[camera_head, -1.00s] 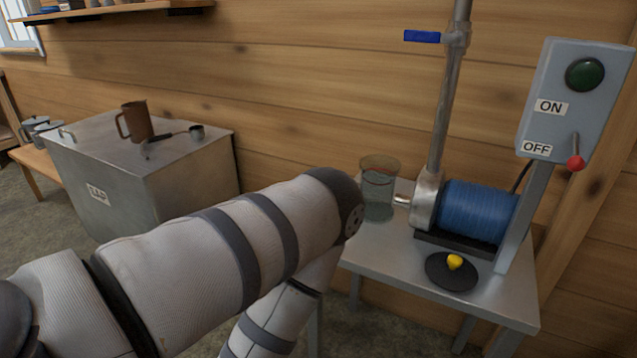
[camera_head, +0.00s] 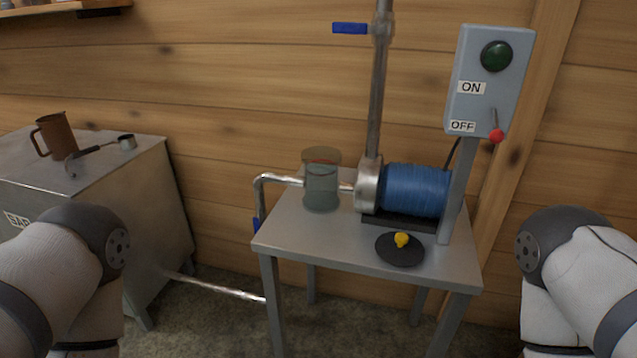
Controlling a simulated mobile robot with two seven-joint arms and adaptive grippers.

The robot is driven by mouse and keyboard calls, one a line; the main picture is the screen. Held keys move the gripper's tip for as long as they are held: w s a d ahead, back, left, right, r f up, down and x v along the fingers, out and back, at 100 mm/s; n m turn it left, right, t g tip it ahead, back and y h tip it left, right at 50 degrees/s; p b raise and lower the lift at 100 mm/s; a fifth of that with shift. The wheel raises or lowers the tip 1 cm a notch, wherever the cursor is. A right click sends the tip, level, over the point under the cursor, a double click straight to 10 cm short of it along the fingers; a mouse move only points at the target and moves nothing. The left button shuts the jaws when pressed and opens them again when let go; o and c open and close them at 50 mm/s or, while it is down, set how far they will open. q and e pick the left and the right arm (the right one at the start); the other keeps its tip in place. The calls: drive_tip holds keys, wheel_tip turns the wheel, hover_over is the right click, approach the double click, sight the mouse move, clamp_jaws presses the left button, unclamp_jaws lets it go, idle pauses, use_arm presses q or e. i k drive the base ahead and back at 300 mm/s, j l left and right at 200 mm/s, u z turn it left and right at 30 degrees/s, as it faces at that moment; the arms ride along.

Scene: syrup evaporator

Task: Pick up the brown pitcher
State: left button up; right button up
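The brown pitcher (camera_head: 56,136) stands upright on top of the metal tank (camera_head: 95,172) at the left. Its handle points left. A small ladle-like scoop (camera_head: 103,149) lies beside it, to its right. Parts of my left arm show at the lower left, in front of the tank, and parts of my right arm show at the lower right. Neither gripper is in the picture. Nothing touches the pitcher.
A metal table (camera_head: 370,256) stands in the middle with a blue motor (camera_head: 414,190), a glass jar (camera_head: 321,180) and a black disc with a yellow knob (camera_head: 401,249). A control box (camera_head: 488,82) rises behind it. A pipe (camera_head: 215,287) runs low between tank and table.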

sight(54, 130)
drive_tip(key=u, duration=1.4)
